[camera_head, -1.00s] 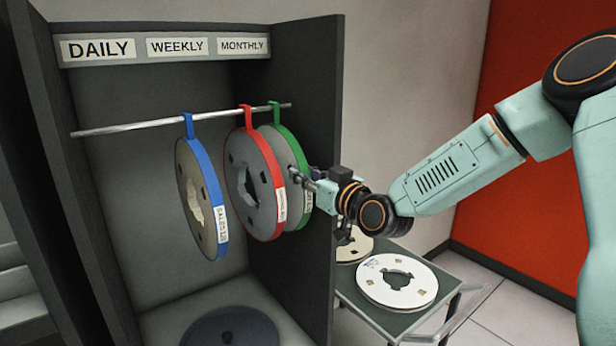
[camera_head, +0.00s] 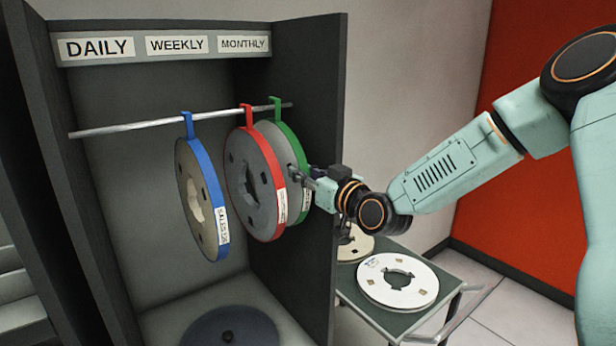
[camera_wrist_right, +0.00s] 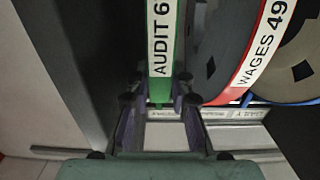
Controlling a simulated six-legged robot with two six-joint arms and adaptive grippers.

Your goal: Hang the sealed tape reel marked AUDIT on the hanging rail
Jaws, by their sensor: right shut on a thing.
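The green-banded reel (camera_head: 301,151) has a label reading AUDIT 6 in the right wrist view (camera_wrist_right: 160,42). Its green hook is at the right end of the hanging rail (camera_head: 130,127), under the MONTHLY sign; whether it bears on the rail I cannot tell. My right gripper (camera_head: 296,173) is shut on this reel's edge, also seen in the right wrist view (camera_wrist_right: 158,100). The red reel (camera_head: 262,185) hangs close on its left and hides much of it. My left gripper is not in view.
A blue reel (camera_head: 220,190) hangs further left. The cabinet's dark right wall (camera_head: 320,90) stands close beside the green reel. Pale reels (camera_head: 398,282) lie on a cart at the right. A dark disc (camera_head: 230,328) lies on the cabinet floor.

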